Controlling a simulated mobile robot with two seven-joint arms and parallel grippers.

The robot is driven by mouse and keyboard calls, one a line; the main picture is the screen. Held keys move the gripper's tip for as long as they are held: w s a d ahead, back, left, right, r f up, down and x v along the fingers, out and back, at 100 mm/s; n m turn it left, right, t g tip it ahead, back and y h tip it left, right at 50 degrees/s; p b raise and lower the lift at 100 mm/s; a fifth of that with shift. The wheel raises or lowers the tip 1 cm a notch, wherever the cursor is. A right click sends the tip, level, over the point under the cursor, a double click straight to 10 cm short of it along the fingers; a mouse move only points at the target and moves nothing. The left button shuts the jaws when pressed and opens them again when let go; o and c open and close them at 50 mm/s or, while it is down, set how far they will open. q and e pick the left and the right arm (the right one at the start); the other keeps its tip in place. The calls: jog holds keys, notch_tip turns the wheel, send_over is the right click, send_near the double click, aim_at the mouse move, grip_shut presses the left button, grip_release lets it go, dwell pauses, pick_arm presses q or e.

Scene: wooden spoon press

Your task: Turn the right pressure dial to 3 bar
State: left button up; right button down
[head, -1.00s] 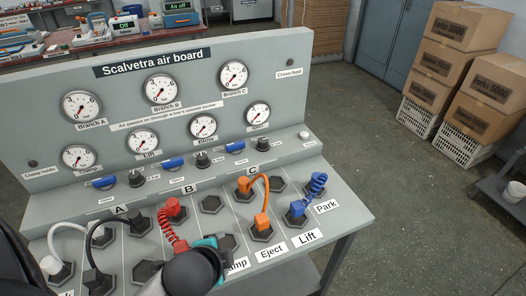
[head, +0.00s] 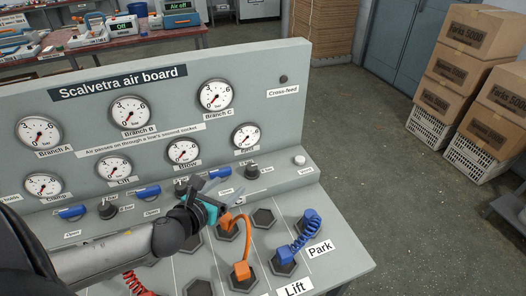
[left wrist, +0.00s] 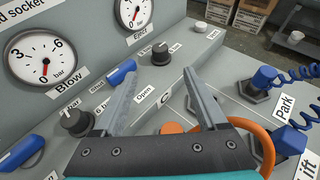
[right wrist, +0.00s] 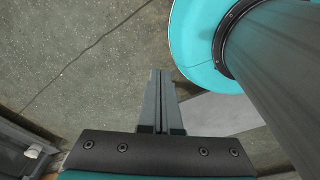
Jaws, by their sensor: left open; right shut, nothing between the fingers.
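The right pressure dial, a black knob (head: 252,169), sits at the right end of the knob row on the grey air board. It also shows in the left wrist view (left wrist: 161,54), upright and just beyond the fingertips. My left gripper (head: 226,183) is open and empty, its two fingers apart and pointing toward that knob without visible contact. Another black knob (left wrist: 75,122) lies left of the left finger. The gauge above the right knob (head: 246,136) has its needle low, near 0. My right gripper (right wrist: 160,74) is shut and empty over the floor.
A blue lever (left wrist: 122,72) stands close to the left finger. An orange hose (head: 238,232) and a coiled blue hose (head: 306,232) rise from sockets in front of the knobs. A white button (head: 299,160) is at the right end.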

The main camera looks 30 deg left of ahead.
pick_arm(q)
jog(key=b, duration=0.2)
send_near(251, 168)
jog(key=x, duration=0.4)
jog(key=b+x, duration=0.1)
jog(key=x, duration=0.4)
jog(key=shift+w+a+f, duration=0.1)
jog(key=shift+w, duration=0.15)
jog(key=shift+w+f+b, duration=0.2)
jog(key=shift+w+b, duration=0.1)
jog(key=shift+w, duration=0.3)
pick_arm(e)
jog(key=shift+g, duration=0.3)
jog(key=shift+s+f, duration=0.65)
jog(key=shift+f, duration=0.3)
jog(key=shift+s+f, duration=0.6)
jog(key=shift+f, duration=0.35)
pick_arm(q)
grip_shut()
